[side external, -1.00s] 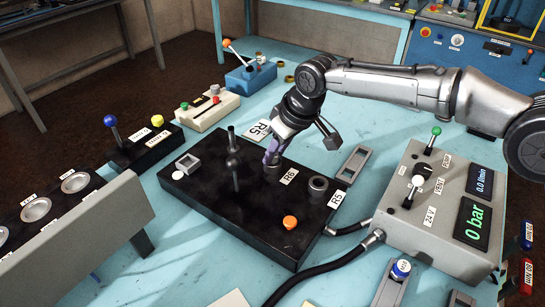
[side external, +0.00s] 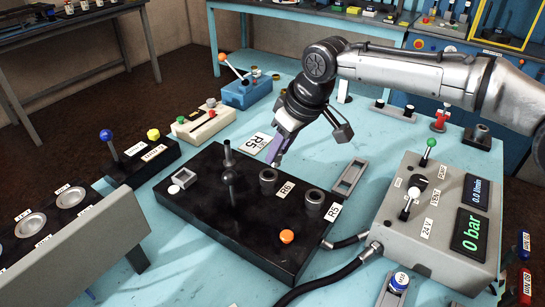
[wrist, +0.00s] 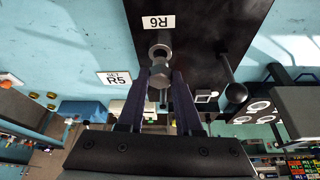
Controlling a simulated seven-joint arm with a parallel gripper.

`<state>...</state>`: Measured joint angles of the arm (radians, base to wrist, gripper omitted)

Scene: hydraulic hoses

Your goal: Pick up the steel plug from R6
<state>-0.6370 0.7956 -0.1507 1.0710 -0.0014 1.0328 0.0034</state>
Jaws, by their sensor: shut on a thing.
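My gripper (side external: 276,156) is shut on the steel plug (wrist: 159,74), which shows as a grey hex-headed piece between the two fingers in the wrist view. In the side view the fingers mostly hide the plug. The R6 socket (side external: 267,178) is a dark steel ring on the black block (side external: 208,208), beside the R6 label (side external: 286,189). The fingertips are above and slightly behind this socket, and its top looks uncovered. In the wrist view the plug overlaps the socket, so the exact gap is hard to tell.
A dark post with a ball (side external: 228,178) stands left of the gripper. The R5 socket (side external: 313,199) and an orange knob (side external: 287,236) are on the block. A grey control box (side external: 425,215) stands at the right, with hoses. A slotted metal bracket (side external: 349,178) lies behind.

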